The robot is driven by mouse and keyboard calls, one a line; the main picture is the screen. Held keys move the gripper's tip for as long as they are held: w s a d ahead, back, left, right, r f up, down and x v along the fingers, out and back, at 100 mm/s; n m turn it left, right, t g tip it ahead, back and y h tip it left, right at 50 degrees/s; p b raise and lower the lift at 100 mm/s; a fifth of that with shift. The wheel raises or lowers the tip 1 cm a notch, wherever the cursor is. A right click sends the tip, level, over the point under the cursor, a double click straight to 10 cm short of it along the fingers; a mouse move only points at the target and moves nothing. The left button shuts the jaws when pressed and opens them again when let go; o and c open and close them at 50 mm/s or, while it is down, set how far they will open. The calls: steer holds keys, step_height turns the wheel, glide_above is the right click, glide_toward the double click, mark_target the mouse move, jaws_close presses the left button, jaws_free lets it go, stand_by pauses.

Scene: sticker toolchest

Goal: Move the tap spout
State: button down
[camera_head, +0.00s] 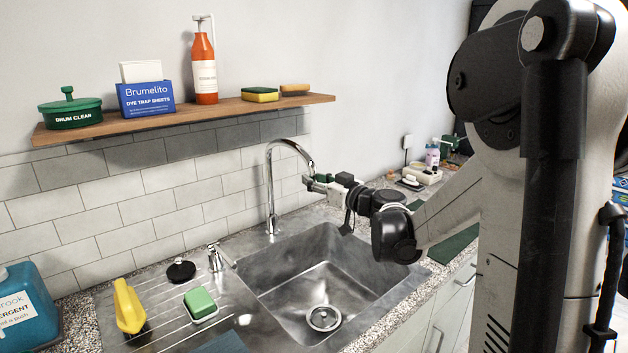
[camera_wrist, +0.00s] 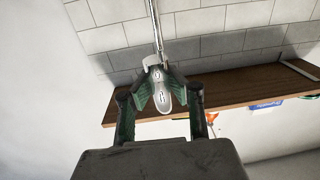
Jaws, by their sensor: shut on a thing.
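The tap spout (camera_head: 270,185) is a tall chrome gooseneck rising behind the sink, curving over to the right and down. In the wrist view the chrome tube (camera_wrist: 157,35) runs up from between my fingers. My gripper (camera_head: 313,181) is at the spout's free end, above the back right part of the sink, and is shut on it. In the wrist view my gripper (camera_wrist: 159,78) has its fingers close together around the spout's end. The exact contact is partly hidden by the fingers. The tap lever (camera_head: 217,257) stands on the counter left of the spout's base.
The steel sink (camera_head: 300,268) lies empty below the spout. A wooden shelf (camera_head: 230,109) with a bottle, box and sponges is on the wall above, left of the spout. A yellow brush (camera_head: 128,305) and green sponge (camera_head: 199,301) lie on the drainer.

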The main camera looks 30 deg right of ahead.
steer(key=shift+s+a+f, duration=0.1)
steer(key=shift+s+a, duration=0.15)
steer(key=shift+a, duration=0.2)
steer(key=c, duration=1.8)
jaws_free()
steer(key=shift+s+d, duration=0.1)
steer(key=shift+s, duration=0.05)
steer(key=shift+o, duration=1.2)
steer(key=v, duration=1.2)
